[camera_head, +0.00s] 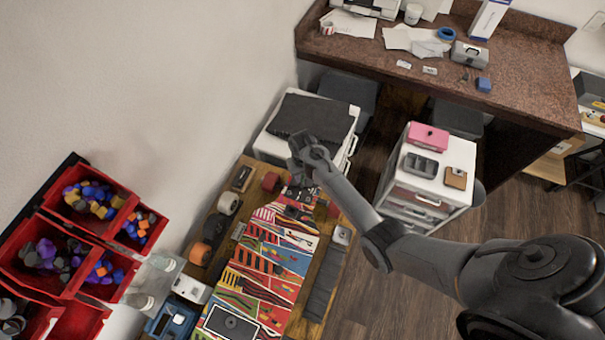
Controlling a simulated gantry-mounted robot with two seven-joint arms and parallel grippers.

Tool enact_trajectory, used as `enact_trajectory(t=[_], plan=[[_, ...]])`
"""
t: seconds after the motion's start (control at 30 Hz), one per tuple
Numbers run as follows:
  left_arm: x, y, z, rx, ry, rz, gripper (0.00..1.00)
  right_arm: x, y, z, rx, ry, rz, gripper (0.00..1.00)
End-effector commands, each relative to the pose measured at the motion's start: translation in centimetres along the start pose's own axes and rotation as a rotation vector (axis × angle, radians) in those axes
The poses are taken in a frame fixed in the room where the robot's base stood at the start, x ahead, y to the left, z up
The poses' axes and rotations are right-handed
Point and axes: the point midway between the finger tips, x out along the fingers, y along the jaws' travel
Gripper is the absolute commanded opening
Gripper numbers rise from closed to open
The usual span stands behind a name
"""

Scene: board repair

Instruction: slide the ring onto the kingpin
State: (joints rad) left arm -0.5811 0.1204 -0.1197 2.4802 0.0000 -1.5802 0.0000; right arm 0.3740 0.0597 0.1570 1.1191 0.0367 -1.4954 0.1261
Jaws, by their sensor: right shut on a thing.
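A wooden bench holds a long board with a bright, multi-coloured pattern (266,262). My right gripper (300,174) is over the far end of this board, pointing down, with its arm coming in from the lower right. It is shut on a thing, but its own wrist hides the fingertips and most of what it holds. I cannot make out the ring or the kingpin; both are too small or hidden at the board's far end. My left gripper is not in view.
Wheels (229,203) stand along the bench's left edge. Red bins (60,228) with colourful parts hang at the left. A white cabinet with a dark top (312,115) stands behind the bench, a white drawer unit (459,155) at the right. A blue box (172,320) sits front left.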

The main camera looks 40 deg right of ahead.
Motion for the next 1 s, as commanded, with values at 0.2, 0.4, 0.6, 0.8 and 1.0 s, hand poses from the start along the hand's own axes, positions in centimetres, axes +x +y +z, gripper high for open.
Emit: enact_trajectory(t=[0.2,0.4,0.6,0.8,1.0], plan=[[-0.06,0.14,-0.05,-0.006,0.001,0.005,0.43,-0.05,-0.01,0.0,0.0,0.0,0.0,0.0],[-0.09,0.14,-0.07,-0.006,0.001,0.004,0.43,-0.07,-0.02,0.0,0.0,0.0,0.0,0.0],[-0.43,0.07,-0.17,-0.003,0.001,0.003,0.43,-0.15,-0.03,0.0,0.0,-0.001,0.0,0.0],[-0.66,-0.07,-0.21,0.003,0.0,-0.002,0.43,-0.11,-0.04,-0.04,0.0,0.0,0.0,0.0],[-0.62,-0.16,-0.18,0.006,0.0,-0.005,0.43,-0.06,-0.04,-0.05,0.0,0.0,0.0,0.0]])
